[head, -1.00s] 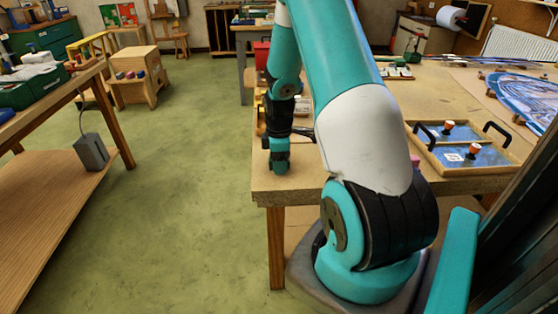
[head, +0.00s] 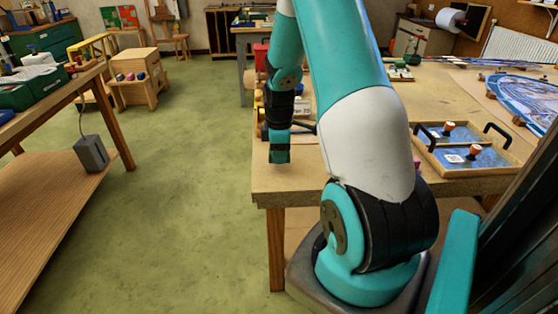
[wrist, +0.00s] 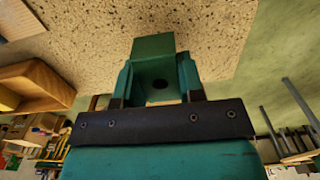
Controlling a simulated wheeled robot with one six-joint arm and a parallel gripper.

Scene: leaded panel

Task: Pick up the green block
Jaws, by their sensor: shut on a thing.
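The green block (wrist: 153,47) shows in the wrist view between the two fingers of my gripper (wrist: 157,78), which is shut on it. The block sticks out past the fingertips over the speckled tabletop (wrist: 95,55). In the head view my gripper (head: 279,157) is over the near left corner of the workbench (head: 310,183). The block cannot be made out there, and I cannot tell how far it is above the top.
A wooden tray with blue panels (head: 508,168) and black handles stands on the bench at right. A blue leaded panel (head: 525,98) lies behind it. A wooden box (wrist: 35,85) is near my gripper in the wrist view. Green floor lies left of the bench.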

